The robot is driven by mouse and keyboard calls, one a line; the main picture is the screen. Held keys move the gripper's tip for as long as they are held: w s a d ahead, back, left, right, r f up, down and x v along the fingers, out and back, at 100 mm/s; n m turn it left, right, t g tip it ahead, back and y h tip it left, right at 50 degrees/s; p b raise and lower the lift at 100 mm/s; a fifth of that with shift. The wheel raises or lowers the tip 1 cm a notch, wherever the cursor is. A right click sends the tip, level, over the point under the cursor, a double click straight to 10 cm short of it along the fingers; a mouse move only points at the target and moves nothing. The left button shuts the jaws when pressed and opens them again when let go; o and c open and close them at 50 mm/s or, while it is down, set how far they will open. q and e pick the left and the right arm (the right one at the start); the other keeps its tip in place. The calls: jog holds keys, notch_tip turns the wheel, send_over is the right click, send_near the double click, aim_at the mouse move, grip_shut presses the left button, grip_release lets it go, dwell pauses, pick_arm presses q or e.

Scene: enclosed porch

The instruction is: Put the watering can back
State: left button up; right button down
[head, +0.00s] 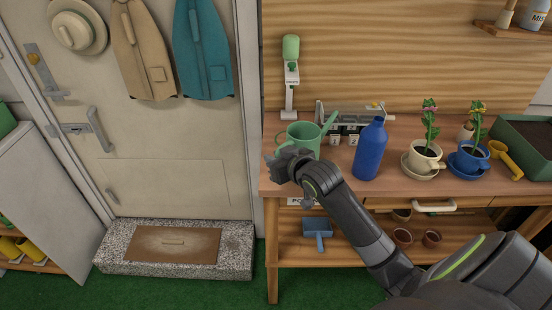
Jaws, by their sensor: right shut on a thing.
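The green watering can (304,136) is at the left end of the wooden bench, upright, with its spout pointing right and its handle on the left. My right gripper (282,160) is at the can's lower front left and is shut on the can. The gripper and wrist cover the can's lower part, so I cannot tell whether its base touches the bench top. My left gripper is out of view.
A blue bottle (370,150) stands close right of the can. A green-headed device (290,75) and a small numbered rack (345,115) are behind. Potted plants in a cream cup (424,157) and a blue cup (468,158) stand further right on the bench (395,127).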

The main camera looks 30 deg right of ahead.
jog(key=shift+f, duration=0.15)
jog(key=c, duration=1.7)
grip_release()
jog(key=shift+f, duration=0.1)
jog(key=o, duration=0.4)
jog(key=shift+r, duration=0.2)
jog(key=v, duration=1.2)
